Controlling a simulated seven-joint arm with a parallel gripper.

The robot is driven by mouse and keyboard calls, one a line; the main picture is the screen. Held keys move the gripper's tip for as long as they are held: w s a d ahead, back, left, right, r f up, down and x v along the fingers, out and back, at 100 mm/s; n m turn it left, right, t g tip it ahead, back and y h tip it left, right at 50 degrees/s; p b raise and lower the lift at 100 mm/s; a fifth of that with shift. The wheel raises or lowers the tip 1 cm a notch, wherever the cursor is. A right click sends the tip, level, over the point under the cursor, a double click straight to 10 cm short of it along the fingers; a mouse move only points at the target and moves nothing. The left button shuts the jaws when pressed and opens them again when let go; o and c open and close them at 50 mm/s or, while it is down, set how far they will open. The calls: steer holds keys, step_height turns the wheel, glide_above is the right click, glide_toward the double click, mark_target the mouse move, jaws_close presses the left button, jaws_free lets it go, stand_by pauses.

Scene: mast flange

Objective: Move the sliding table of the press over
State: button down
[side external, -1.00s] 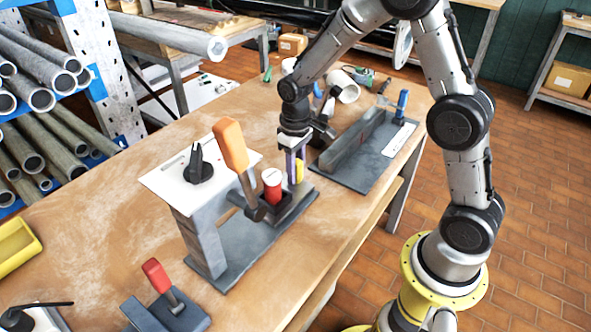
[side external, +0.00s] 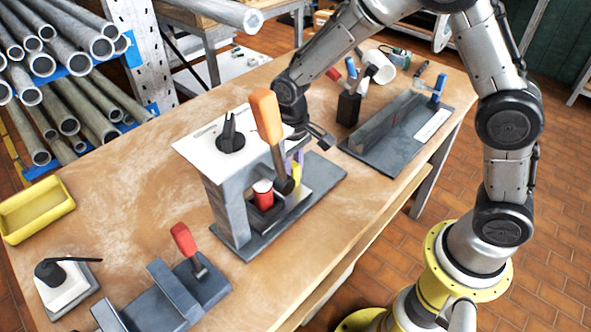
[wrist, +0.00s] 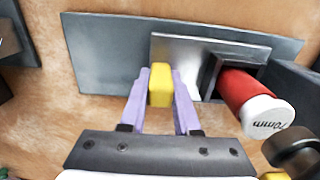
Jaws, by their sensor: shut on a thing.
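The press (side external: 228,212) stands on the bench with a white top plate, a black knob and an orange-handled lever (side external: 266,116). Its grey sliding table (wrist: 205,46) lies on the dark base plate (wrist: 95,60). A red cylinder (side external: 263,198) with a white top sits in the table's holder, below the press head. In the wrist view the cylinder (wrist: 245,93) is marked "70mm". My gripper (wrist: 160,78) has its purple fingers shut on the table's yellow grip (wrist: 159,88). In the side view the press and lever partly hide my gripper (side external: 298,160).
A dark fixture with a long grey block (side external: 390,125) stands to the right. A black tool holder (side external: 348,108) stands behind it. A red-handled clamp (side external: 184,240) is at the front and a yellow tray (side external: 35,208) at left. Bare bench lies left of the press.

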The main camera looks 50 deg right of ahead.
steer(key=c, duration=0.8)
jaws_free()
steer(key=shift+w+a+r, duration=0.1)
steer(key=shift+a, duration=0.25)
steer(key=shift+o, duration=0.8)
steer(key=shift+d, duration=0.1)
step_height(320, 180, up, 14)
steer(key=shift+d, duration=0.1)
